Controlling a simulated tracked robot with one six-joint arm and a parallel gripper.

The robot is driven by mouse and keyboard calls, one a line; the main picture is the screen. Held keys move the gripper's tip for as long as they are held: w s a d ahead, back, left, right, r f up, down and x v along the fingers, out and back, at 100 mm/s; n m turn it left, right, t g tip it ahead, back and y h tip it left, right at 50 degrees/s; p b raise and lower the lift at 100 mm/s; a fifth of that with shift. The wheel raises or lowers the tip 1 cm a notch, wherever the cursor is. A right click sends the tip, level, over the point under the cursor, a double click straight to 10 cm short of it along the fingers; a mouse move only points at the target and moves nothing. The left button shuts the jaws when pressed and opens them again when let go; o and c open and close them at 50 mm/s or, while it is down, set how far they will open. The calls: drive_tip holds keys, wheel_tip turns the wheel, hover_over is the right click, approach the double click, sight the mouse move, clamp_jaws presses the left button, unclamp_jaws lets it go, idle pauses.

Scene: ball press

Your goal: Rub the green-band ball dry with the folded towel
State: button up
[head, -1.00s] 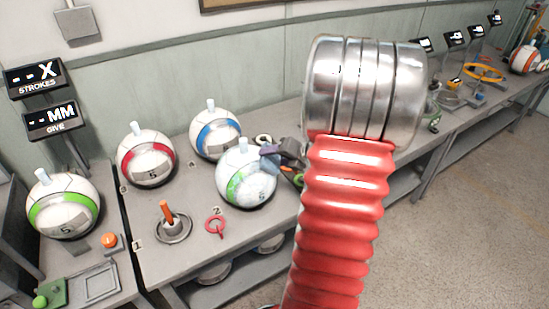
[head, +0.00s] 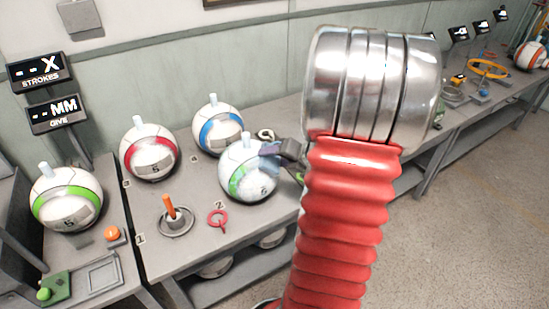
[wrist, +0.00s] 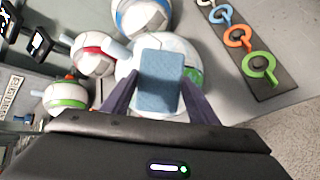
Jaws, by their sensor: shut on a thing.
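My gripper (wrist: 161,88) is shut on a folded blue towel (wrist: 162,72), which lies between its two dark fingers in the wrist view.
A red-band ball (head: 149,165) and a blue-band ball (head: 213,118) stand close behind. Another ball with a bright green band (head: 67,181) stands at far left, below two displays.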

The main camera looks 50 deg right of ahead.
drive_tip(key=shift+d, duration=0.1)
drive_tip(key=shift+w+d, duration=0.35)
drive_tip(key=shift+d, duration=0.3)
drive_tip(key=shift+w+d, duration=0.3)
drive_tip(key=shift+d, duration=0.35)
drive_tip(key=shift+a, duration=0.15)
drive_tip(key=shift+s+a, duration=0.35)
drive_tip(key=shift+a, duration=0.3)
drive_tip(key=shift+s+a, duration=0.3)
drive_tip(key=shift+a, duration=0.3)
drive_tip(key=shift+w+d, duration=0.35)
drive_tip(key=shift+d, duration=0.35)
drive_tip(key=shift+w+d, duration=0.3)
drive_tip(key=shift+d, duration=0.4)
drive_tip(key=shift+a, duration=0.15)
drive_tip(key=shift+s+a, duration=0.35)
drive_tip(key=shift+a, duration=0.3)
drive_tip(key=shift+s+a, duration=0.3)
drive_tip(key=shift+a, duration=0.3)
drive_tip(key=shift+w+d, duration=0.1)
drive_tip(key=shift+d, duration=0.05)
